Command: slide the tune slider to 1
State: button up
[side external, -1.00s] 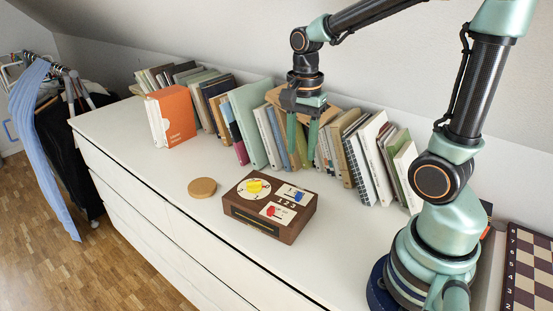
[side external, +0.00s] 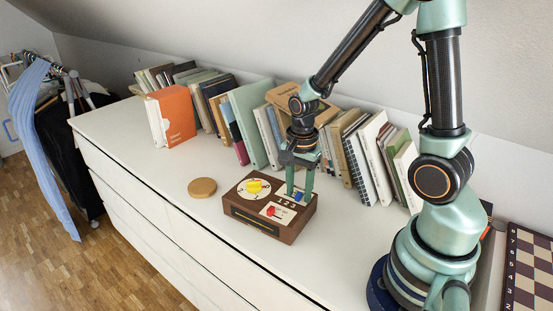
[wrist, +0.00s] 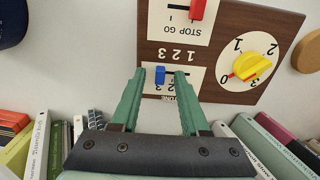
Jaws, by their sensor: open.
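The wooden box (side external: 268,228) stands on the white dresser top, with a yellow dial, a red slider and the blue tune slider on its upper face. The blue slider (wrist: 160,75) sits near the left end of its short slot in the wrist view, where the panel appears upside down. Its white panel (wrist: 192,82) carries the TUNE label, partly hidden by a finger. My gripper (side external: 299,193) points down at this panel. It is open, with one green finger on each side of the blue slider. I cannot tell whether either finger touches it.
The red slider (wrist: 197,9) on the STOP GO panel and the yellow dial (wrist: 252,67) are close by on the box. A round wooden disc (side external: 202,187) lies left of the box. A row of books (side external: 247,120) stands behind. The dresser front is clear.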

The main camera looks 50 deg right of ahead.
grip_shut()
dwell(1.5)
